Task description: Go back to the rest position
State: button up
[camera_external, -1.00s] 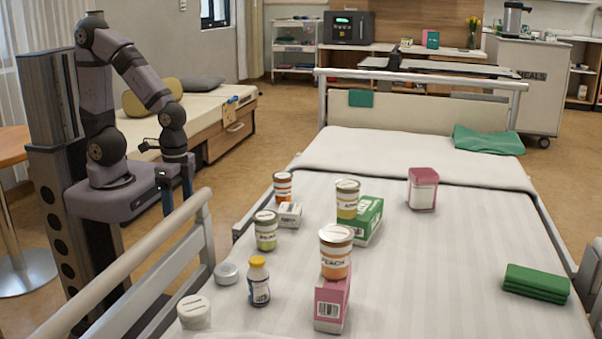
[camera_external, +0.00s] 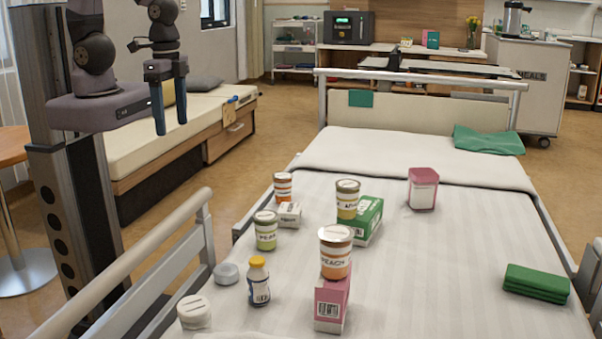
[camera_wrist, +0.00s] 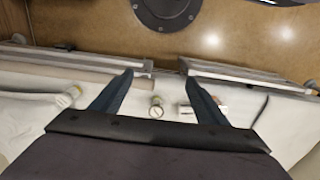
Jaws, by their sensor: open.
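My gripper (camera_external: 170,108) hangs at the upper left in the external view, fingers pointing down, well clear of the bed and its objects. Its two blue fingers are apart and nothing is between them. In the wrist view my gripper (camera_wrist: 157,88) shows both fingers spread, with small containers on the bed visible far beyond them. The arm is folded close to its column at the left of the bed.
The bed (camera_external: 450,270) carries several labelled jars, such as a peach jar (camera_external: 336,252), plus boxes and a yellow-capped bottle (camera_external: 258,280). A bed rail (camera_external: 130,265) runs along the near left side. A bench (camera_external: 170,140) stands behind my gripper.

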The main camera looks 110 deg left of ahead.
notch_tip(320, 180, up, 10)
jog(key=p, duration=0.8)
jog(key=shift+r, duration=0.2)
